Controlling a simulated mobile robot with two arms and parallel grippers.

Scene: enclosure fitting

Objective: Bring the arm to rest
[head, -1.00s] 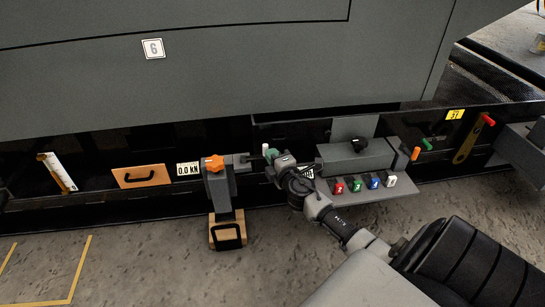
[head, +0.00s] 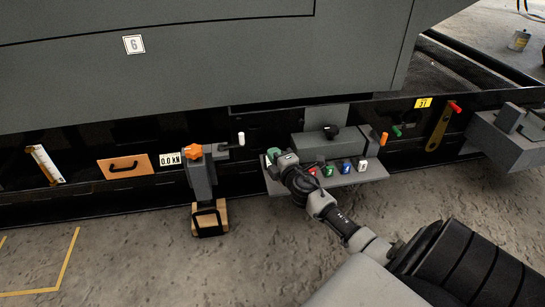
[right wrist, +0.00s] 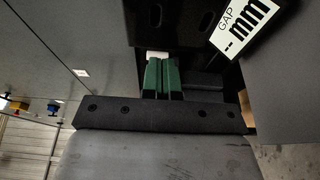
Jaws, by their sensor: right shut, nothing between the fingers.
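My right arm reaches in from the lower right in the head view. Its gripper (head: 273,156) has green fingers and is in front of the left end of the grey shelf. In the right wrist view the green fingers (right wrist: 162,76) are pressed together and empty. In the head view the jack-like unit (head: 201,178) with an orange knob and a white-tipped handle (head: 241,139) stands to the gripper's left, apart from it. A white gap display (right wrist: 245,38) reading "-- mm" is close by in the right wrist view; my gripper partly hides it in the head view. My left gripper is not in view.
The shelf (head: 345,177) carries several coloured buttons under a grey box (head: 325,145) with a black knob. An orange-tipped lever (head: 383,139) is at its right. The large grey enclosure (head: 200,80) hangs above. The concrete floor in front is mostly clear.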

